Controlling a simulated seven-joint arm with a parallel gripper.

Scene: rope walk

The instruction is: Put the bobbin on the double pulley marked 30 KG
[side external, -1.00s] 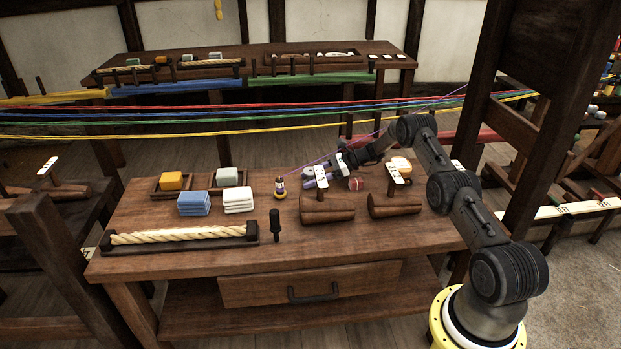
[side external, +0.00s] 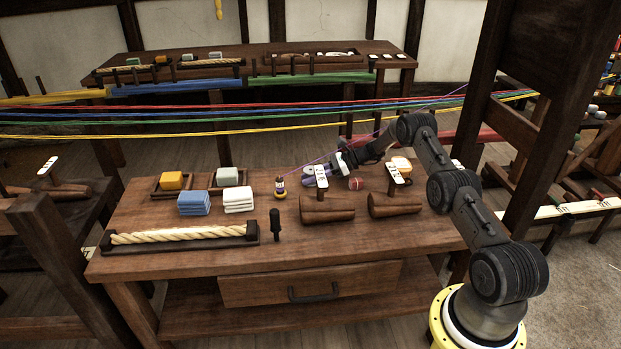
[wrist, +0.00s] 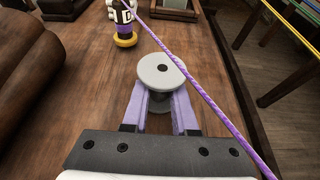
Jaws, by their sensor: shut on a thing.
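My gripper (wrist: 160,105) is shut on a grey bobbin (wrist: 161,70), its lilac fingers on either side below the round top flange. In the side external view my gripper (side external: 309,181) is low over the bench, partly behind a white label, and the bobbin cannot be made out. Ahead of it, apart from the bobbin, a small upright purple and white thing on a yellow base (wrist: 125,38) stands on the bench; it also shows in the side external view (side external: 280,188). Its lettering is cut off. I cannot read 30 KG or tell which thing is the double pulley.
Two wooden mallet-like pieces with labels (side external: 327,210) (side external: 394,205) lie near my gripper. A purple cord (wrist: 200,85) runs close past the bobbin. A red ball-like thing (side external: 356,184), folded cloths (side external: 194,203) and a rope tray (side external: 250,236) share the bench. Bare wood lies left of the bobbin.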

